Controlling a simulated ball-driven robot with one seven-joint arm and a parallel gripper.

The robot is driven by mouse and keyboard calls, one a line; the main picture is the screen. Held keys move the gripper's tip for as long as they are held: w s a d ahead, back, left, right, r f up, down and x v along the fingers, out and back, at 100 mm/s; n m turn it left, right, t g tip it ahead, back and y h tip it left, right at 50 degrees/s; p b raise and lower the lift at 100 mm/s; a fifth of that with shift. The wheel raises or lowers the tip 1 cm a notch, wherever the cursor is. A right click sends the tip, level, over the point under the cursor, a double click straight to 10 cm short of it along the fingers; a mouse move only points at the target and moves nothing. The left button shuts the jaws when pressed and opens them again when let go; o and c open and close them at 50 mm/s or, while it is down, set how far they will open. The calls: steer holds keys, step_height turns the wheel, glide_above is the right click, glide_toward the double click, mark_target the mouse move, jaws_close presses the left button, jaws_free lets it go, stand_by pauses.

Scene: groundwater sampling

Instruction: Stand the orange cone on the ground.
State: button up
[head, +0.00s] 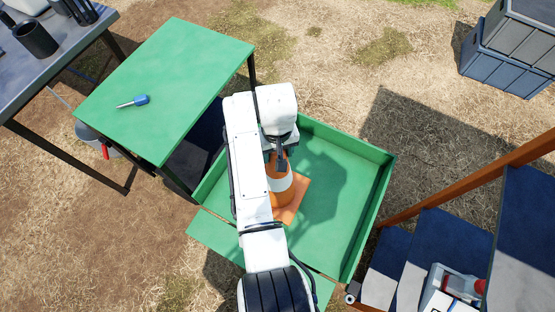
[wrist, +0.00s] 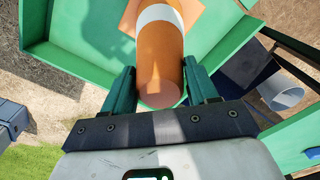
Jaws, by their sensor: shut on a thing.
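The orange cone (head: 279,192) has a white band and a square orange base. It is inside the green open-topped box (head: 375,200), upright or nearly so. I cannot tell whether its base touches the box floor. My gripper (head: 281,160) is at the cone's top, coming from above. In the wrist view the cone (wrist: 160,60) lies between the two dark green fingers of my gripper (wrist: 160,82), which are shut on its upper end. My arm hides part of the cone's left side and of the box in the head view.
A green table (head: 180,80) with a blue-handled tool (head: 140,100) stands at left. A grey bench (head: 60,60) is beyond it. Dark crates (head: 505,60) stand at upper right. An orange-framed shelf (head: 460,180) is at right. Bare ground (head: 340,70) lies behind the box.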

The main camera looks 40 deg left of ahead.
steer(key=shift+r+p, duration=3.35)
steer(key=shift+r, duration=0.35)
